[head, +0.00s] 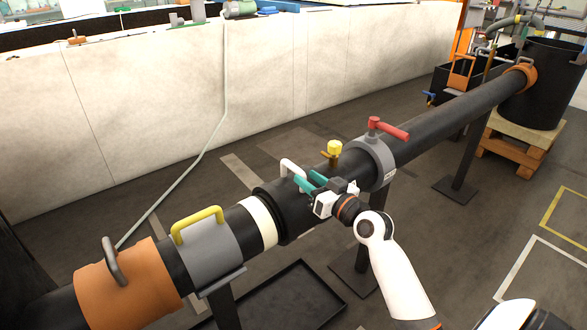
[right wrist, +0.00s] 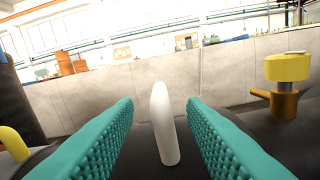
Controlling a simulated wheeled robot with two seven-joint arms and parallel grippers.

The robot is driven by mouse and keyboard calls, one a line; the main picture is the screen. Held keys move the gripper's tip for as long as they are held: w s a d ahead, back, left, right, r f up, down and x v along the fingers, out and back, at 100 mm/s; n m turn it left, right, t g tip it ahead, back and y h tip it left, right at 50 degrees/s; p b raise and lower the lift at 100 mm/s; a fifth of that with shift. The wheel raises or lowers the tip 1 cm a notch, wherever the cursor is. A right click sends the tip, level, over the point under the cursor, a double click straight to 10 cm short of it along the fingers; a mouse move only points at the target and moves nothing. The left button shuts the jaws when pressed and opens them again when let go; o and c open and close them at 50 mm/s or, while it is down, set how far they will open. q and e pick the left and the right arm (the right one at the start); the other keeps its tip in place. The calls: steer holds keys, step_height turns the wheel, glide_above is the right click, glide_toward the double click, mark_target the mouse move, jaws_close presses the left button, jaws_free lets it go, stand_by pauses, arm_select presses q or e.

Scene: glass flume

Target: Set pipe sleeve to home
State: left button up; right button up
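A long dark pipe (head: 455,110) runs from lower left to upper right. A black pipe sleeve (head: 290,213) with a white handle (head: 293,168) sits around it, beside a white band (head: 258,222) on its left. My right gripper (head: 310,181) is at the handle. In the right wrist view, the white handle (right wrist: 164,125) stands between the open teal fingers (right wrist: 160,102), with a gap on each side. My left gripper is out of view.
A grey collar (head: 369,163) with a red lever (head: 389,129) and a yellow-capped valve (head: 334,148) lie right of the sleeve. A grey clamp with a yellow handle (head: 197,223) and an orange sleeve (head: 130,285) lie left. A black tray (head: 335,290) is on the floor below.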

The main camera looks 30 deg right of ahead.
steer(key=w, duration=0.6)
steer(key=shift+w+a, duration=0.3)
jaws_close()
